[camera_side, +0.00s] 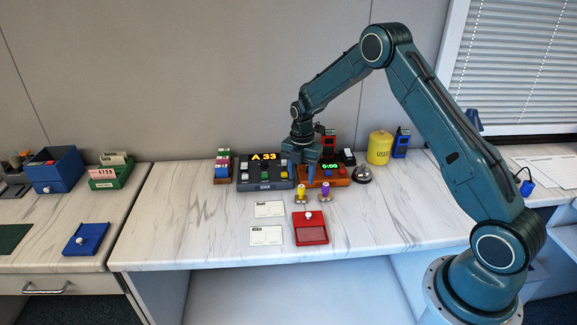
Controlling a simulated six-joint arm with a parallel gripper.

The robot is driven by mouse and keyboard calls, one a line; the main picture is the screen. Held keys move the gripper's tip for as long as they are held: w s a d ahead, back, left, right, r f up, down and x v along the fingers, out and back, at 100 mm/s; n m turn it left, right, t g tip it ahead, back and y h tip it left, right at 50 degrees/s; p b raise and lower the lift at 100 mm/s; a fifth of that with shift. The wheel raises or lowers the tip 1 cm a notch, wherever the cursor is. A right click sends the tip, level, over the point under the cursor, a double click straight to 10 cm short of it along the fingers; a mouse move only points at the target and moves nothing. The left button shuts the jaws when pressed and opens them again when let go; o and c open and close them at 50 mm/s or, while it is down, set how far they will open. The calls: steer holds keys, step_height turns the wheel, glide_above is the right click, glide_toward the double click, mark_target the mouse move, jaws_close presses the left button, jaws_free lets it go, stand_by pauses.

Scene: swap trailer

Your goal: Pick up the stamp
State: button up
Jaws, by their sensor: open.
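Two small stamp-like objects stand upright on the white marble desk: one with a yellow handle (301,191) and one with a purple handle (325,188). I cannot tell which is the stamp meant. My gripper (297,177) points down behind and above the yellow-handled one, in front of the dark console and the orange-red timer. It is open, and nothing shows between its fingers. The fingertips are small here, and their exact gap to the consoles cannot be told.
A dark console (262,175) reading "A 33" and an orange-red timer box (340,178) stand close around my gripper. A silver bell (362,174) and yellow canister (379,147) are to the right. White cards (267,235) and a red box (311,234) lie in front.

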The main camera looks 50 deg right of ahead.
mark_target(302, 186)
steer(key=shift+s+f, duration=0.1)
steer(key=shift+f, duration=2.5)
jaws_close()
steer(key=shift+r, duration=0.15)
step_height(302, 186, up, 20)
